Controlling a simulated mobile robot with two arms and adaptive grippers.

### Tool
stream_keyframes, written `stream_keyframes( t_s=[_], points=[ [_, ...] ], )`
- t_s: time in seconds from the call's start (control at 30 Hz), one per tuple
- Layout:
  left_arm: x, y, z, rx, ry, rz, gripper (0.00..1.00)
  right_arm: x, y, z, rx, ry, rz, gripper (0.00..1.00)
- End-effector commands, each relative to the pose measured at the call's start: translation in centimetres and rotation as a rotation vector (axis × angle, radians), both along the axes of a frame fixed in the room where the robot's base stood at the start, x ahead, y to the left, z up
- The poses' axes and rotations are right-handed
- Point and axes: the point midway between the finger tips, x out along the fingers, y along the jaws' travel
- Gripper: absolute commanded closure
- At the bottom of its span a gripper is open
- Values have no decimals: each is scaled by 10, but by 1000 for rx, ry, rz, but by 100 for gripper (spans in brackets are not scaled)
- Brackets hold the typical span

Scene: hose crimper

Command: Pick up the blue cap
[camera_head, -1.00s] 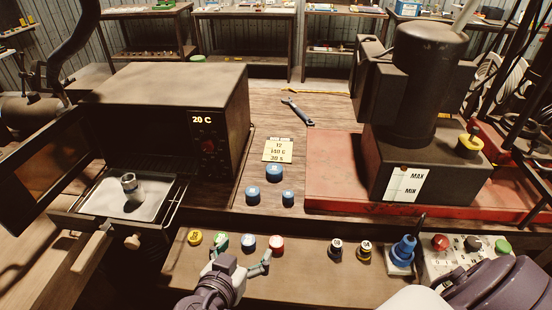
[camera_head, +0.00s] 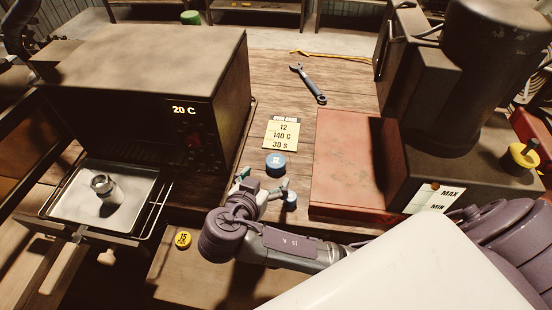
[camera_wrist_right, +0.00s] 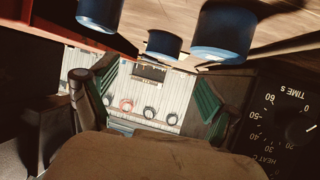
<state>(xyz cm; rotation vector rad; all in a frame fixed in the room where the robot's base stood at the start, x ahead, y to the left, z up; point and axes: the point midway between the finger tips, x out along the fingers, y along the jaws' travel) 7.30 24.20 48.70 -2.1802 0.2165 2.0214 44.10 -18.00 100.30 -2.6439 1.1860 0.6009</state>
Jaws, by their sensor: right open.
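Blue caps stand on the wooden bench in front of the yellow note. The rear blue cap (camera_head: 276,164) and the front right blue cap (camera_head: 290,201) show in the head view. In the right wrist view there are three blue cylindrical caps: left (camera_wrist_right: 100,12), middle (camera_wrist_right: 163,45) and right (camera_wrist_right: 222,35). My right gripper (camera_head: 264,180) is open and empty, close in front of the caps. In the wrist view its green-padded fingers (camera_wrist_right: 157,92) are spread wide below the caps. It hides part of the group in the head view. My left gripper is not in view.
An oven (camera_head: 160,90) reading 20 C stands left, with a metal fitting (camera_head: 104,186) on its pulled-out tray (camera_head: 65,205). A heavy machine (camera_head: 470,110) on a red base (camera_head: 345,160) stands right. A wrench (camera_head: 308,83) lies behind.

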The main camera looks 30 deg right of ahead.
Motion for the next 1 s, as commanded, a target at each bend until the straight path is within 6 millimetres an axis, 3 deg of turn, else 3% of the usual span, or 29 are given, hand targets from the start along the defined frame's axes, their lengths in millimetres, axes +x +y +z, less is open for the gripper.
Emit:
stream_keyframes(
  t_s=[0.27, 0.47, 0.6, 0.9, 1.0],
  points=[
    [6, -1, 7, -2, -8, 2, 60, 17, -19, -10, -1, 0, -1, 13],
    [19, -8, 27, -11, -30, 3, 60, 37, -37, -12, -7, 0, 0, 13],
    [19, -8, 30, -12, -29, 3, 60, 48, -48, -23, -4, 1, 0, 13],
    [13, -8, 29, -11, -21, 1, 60, 51, -51, -28, 1, 0, 1, 13],
    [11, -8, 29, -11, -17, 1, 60, 51, -51, -28, 1, 0, 1, 28]
  ],
)
